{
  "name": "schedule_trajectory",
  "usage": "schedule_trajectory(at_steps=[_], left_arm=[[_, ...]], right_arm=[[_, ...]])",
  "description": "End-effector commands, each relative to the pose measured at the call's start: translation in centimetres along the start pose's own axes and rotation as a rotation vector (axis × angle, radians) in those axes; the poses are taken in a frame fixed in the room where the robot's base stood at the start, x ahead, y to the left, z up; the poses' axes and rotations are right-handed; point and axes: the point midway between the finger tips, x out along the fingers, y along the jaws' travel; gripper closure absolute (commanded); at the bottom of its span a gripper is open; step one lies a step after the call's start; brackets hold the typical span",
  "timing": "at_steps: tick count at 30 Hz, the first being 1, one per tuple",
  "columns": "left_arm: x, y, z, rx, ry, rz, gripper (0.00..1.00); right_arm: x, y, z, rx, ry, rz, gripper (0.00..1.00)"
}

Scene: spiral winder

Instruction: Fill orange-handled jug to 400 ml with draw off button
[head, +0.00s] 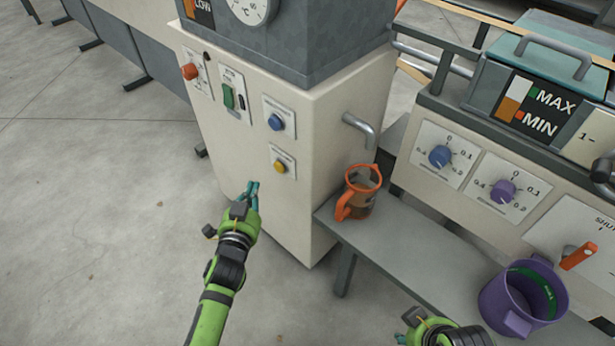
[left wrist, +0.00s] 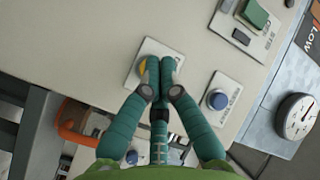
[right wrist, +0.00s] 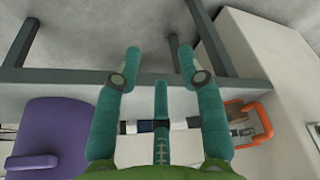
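The orange-handled jug (head: 360,192) stands upright on a grey shelf under the metal spout (head: 362,130); its see-through body looks brownish inside, and I cannot read its level. Its orange handle shows in the left wrist view (left wrist: 68,128) and right wrist view (right wrist: 264,118). A yellow button (head: 280,166) and a blue button (head: 276,122) sit on the cream cabinet; their labels are unreadable. My left gripper (head: 250,188) is shut and empty, left of and below the yellow button. In the left wrist view its fingertips partly cover that button. My right gripper (right wrist: 156,52) is open and empty.
A green switch (head: 228,97) and red knob (head: 190,71) are higher on the cabinet. A purple jug (head: 524,298) stands at the shelf's right end. A machine with blue and purple dials (head: 440,156) stands behind the shelf. The floor at left is clear.

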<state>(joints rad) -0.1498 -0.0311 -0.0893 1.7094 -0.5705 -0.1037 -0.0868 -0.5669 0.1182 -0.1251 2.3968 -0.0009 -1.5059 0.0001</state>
Motion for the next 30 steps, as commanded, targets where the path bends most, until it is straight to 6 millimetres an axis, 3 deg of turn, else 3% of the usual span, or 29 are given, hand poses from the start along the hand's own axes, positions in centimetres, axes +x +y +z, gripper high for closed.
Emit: schedule_trajectory(at_steps=[8, 13, 18, 24, 30], left_arm=[[-0.7, 2.1, -1.0, -0.345, 0.172, 0.029, 1.0], [-1.7, 1.4, -1.1, -0.649, 0.296, -0.009, 1.0], [-2.6, -0.1, 0.0, -0.892, 0.369, -0.081, 1.0], [-3.1, -1.3, 1.3, -1.042, 0.403, -0.144, 1.0], [-3.3, -1.6, 1.5, -1.07, 0.408, -0.159, 1.0]], right_arm=[[0.9, -0.7, -4.0, -0.019, 0.205, -0.003, 0.6], [0.5, -1.3, -7.3, -0.033, 0.382, -0.007, 0.6], [-0.4, -1.8, -9.8, -0.044, 0.522, -0.013, 0.6], [-1.2, -2.2, -11.2, -0.05, 0.608, -0.017, 0.6], [-1.5, -2.2, -11.5, -0.051, 0.624, -0.018, 0.6]])
